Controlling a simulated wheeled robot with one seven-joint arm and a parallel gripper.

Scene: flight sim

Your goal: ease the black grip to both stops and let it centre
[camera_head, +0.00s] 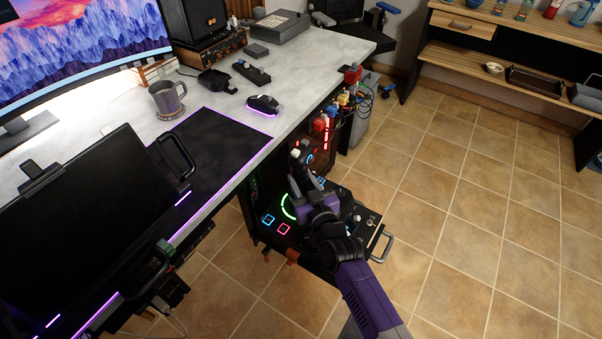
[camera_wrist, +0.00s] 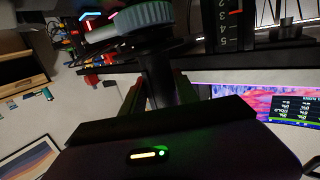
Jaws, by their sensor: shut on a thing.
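The black grip (camera_head: 298,163) stands upright over a black control panel (camera_head: 274,224) beside the desk. In the head view my gripper (camera_head: 305,184) is at the grip and hides its lower part. In the wrist view a black post (camera_wrist: 158,66) stands between the two fingers of my gripper (camera_wrist: 158,88), which are shut on it. A grey-green ridged collar (camera_wrist: 140,18) shows at the top of that view. How far the grip is turned or tilted cannot be told.
The panel has lit rings and squares and a metal side handle (camera_head: 382,247). A throttle-like cluster with red and yellow knobs (camera_head: 343,98) stands behind. The desk (camera_head: 225,100) with a black screen (camera_head: 85,215) is to the left. Tiled floor (camera_head: 470,220) is free to the right.

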